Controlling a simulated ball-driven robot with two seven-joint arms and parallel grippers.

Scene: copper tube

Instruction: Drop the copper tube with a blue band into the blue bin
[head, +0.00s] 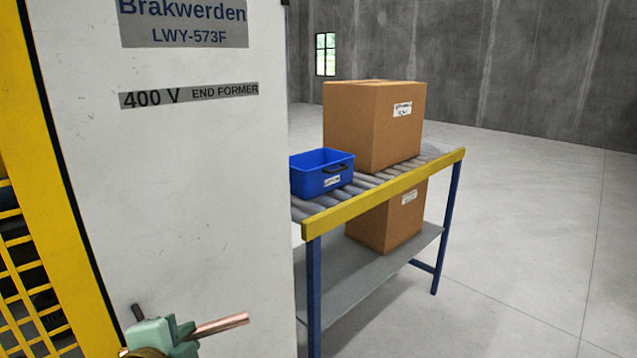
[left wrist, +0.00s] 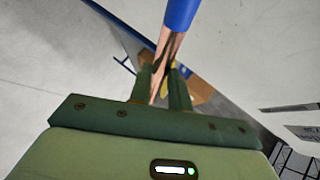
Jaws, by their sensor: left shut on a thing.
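My left gripper (head: 172,338) is at the bottom of the head view, in front of the white machine cabinet. It is shut on the copper tube (head: 222,325), whose bare copper end points right and slightly up. In the left wrist view the tube (left wrist: 168,58) is between the two fingers (left wrist: 163,88), with a blue band (left wrist: 181,12) on its far part. The blue bin (head: 318,183) stands on the roller conveyor, well beyond and to the right of the gripper. Its inside is only partly visible. My right gripper is not in view.
The white cabinet (head: 180,200) with a yellow guard (head: 60,150) fills the left. A large cardboard box (head: 370,125) stands on the roller conveyor (head: 375,205) behind the bin. Another box (head: 385,225) is on the lower shelf. Floor to the right is clear.

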